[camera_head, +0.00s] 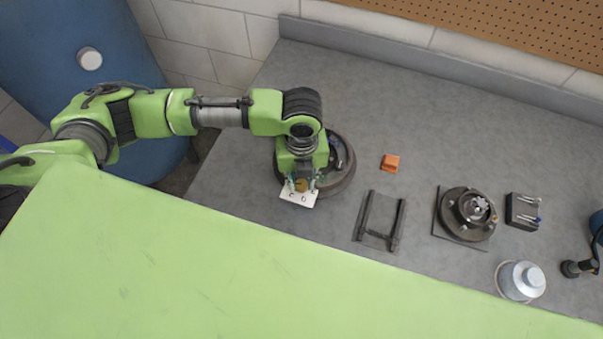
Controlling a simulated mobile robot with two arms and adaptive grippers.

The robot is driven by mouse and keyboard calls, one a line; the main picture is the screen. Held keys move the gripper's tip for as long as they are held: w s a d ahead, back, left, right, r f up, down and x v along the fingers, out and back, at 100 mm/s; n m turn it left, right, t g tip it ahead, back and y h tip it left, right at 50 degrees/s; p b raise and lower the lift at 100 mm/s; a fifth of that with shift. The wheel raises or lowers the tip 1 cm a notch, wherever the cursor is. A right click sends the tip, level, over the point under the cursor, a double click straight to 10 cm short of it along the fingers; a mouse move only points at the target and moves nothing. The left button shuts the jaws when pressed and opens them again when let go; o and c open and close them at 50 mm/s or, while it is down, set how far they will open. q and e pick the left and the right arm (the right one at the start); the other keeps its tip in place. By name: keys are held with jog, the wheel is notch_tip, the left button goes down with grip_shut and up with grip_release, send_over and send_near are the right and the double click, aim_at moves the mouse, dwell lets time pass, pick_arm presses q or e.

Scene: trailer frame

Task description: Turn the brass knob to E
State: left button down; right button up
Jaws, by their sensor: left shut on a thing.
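The brass knob (302,186) sits at a small white plate (298,197) with dark marks, at the front of a round dark base (343,172). The marks are too small to read, so I cannot tell which one the knob points at. My left gripper (302,181) reaches down from above and is shut on the brass knob. My right gripper is not in view.
On the grey bench lie an orange block (390,163), a dark frame (380,221), a round hub on a square plate (467,215), a black tray with pins (523,211) and a grey metal can (521,281). A blue barrel (60,45) stands left. The bench's back is clear.

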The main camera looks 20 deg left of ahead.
pick_arm(q)
jog(key=n+p, duration=0.4)
jog(key=shift+r+n, duration=0.3)
jog(key=shift+n, duration=0.1)
jog(key=shift+f+n+p, duration=0.1)
jog(key=shift+n+p, duration=0.7)
jog(key=shift+n, duration=0.1)
jog(key=n, duration=0.2)
jog(key=shift+f+n+p, duration=0.1)
jog(key=shift+n+p, duration=0.2)
jog(key=shift+n, duration=0.1)
jog(key=n, duration=1.1)
jog(key=shift+n, duration=0.4)
jog(key=n, duration=1.1)
jog(key=shift+w, duration=0.1)
